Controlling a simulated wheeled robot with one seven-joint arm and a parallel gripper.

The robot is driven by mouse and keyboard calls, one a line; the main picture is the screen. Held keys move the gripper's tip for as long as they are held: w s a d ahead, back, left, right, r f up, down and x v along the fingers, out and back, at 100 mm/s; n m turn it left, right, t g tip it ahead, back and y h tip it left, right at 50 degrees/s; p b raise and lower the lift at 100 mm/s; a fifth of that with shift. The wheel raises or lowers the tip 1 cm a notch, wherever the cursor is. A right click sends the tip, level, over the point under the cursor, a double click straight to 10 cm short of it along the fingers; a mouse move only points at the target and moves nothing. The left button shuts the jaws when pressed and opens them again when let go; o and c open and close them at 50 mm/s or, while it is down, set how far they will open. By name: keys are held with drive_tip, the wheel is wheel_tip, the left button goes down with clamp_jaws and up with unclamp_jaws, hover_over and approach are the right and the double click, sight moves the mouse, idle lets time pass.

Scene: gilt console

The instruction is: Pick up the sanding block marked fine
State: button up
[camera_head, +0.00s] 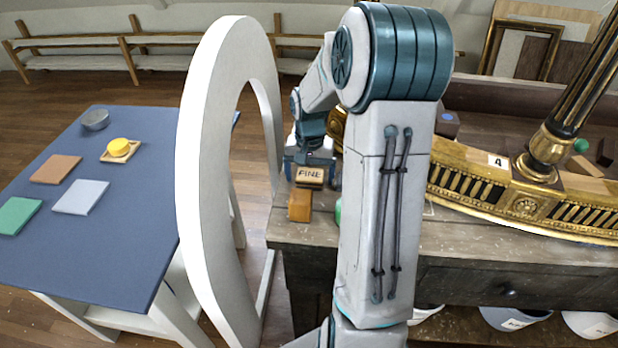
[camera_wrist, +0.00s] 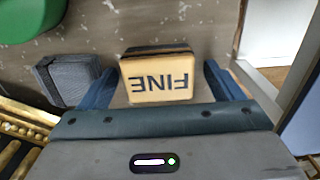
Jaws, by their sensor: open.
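The sanding block marked FINE (camera_head: 309,174) is tan with a dark underside and dark lettering. In the head view it is at the left end of the wooden workbench, directly at my gripper (camera_head: 309,158). In the wrist view the FINE block (camera_wrist: 158,78) shows its lettering upside down. It lies between the two blue fingers of my gripper (camera_wrist: 160,90), which is open. Gaps show between the block and both fingers. My arm hides part of the bench in the head view.
An orange-brown block (camera_head: 300,204) lies just in front of the FINE block. A grey block (camera_wrist: 70,80) and a green round object (camera_wrist: 28,18) are close by. A white arch (camera_head: 205,180) stands left of the bench. A gilt console piece (camera_head: 480,180) lies to the right.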

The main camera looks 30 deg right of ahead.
sight(309, 174)
drive_tip(key=c, duration=1.1)
drive_tip(key=shift+o, duration=0.2)
wheel_tip(309, 174, up, 10)
drive_tip(key=shift+o, duration=1.2)
drive_tip(key=shift+c, duration=0.8)
drive_tip(key=shift+a, duration=0.1)
